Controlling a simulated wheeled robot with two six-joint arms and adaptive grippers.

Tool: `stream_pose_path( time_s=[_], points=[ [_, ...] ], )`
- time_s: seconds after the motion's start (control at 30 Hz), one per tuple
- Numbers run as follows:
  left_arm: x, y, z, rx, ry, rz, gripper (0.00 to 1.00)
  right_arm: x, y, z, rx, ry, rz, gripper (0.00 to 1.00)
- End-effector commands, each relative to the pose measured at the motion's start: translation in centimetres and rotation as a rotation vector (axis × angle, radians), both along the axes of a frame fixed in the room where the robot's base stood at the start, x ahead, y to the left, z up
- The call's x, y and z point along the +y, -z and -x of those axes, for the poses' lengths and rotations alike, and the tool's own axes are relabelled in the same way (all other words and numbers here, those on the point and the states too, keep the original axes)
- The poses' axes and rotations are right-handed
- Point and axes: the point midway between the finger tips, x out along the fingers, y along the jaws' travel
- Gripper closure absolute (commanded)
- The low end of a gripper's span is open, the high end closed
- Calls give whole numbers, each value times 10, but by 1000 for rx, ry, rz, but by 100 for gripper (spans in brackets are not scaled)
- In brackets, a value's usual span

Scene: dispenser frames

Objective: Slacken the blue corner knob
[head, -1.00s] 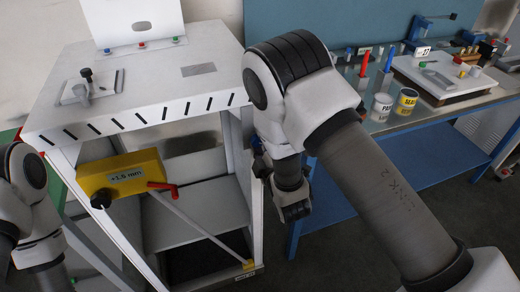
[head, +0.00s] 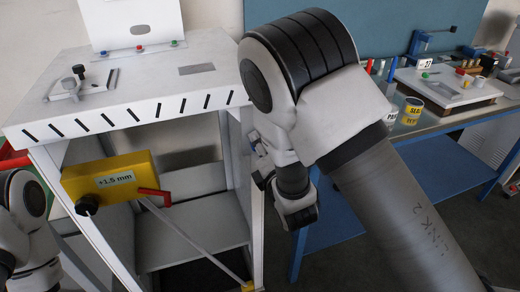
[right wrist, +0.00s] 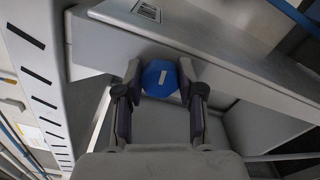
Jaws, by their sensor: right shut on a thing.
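The blue corner knob (right wrist: 160,79), a faceted cap with a pale mark on its face, sits under the edge of the white frame in the right wrist view. My right gripper (right wrist: 160,72) is shut on it, one dark finger on each side. In the head view my right arm covers the knob, and the hand is beside the right side of the white dispenser frame (head: 150,107). My left arm shows at the left edge of the head view, but its gripper is out of view.
A yellow box (head: 110,182) with a red lever (head: 155,194) and a black knob hangs at the frame's front. A blue bench (head: 375,172) with pots and a white tray stands at the right. A diagonal rod crosses the frame's open lower bay.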

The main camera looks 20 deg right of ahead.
Motion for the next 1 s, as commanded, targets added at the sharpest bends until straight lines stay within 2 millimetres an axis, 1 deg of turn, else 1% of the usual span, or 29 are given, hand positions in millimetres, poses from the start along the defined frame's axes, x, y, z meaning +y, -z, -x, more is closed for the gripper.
stream_pose_path(
  time_s=[0.03,0.5,0.53,0.57,0.6,0.87,0.97,1.0],
  points=[
    [0,2,0,0,0,0,100,1,5,2,12,-6,11,97],
    [0,3,0,0,0,0,100,1,6,2,15,-4,26,97],
    [0,3,0,0,0,0,100,1,6,2,15,-4,25,52],
    [0,3,0,0,0,0,100,1,6,2,15,-4,25,41],
    [0,3,0,0,0,0,100,1,5,2,14,-3,25,37],
    [0,2,0,0,0,0,100,0,3,1,7,-1,21,37],
    [0,-4,0,0,0,0,100,0,0,1,8,0,-9,37],
    [0,-9,0,0,0,0,100,0,-1,1,9,0,-38,37]
  ],
)
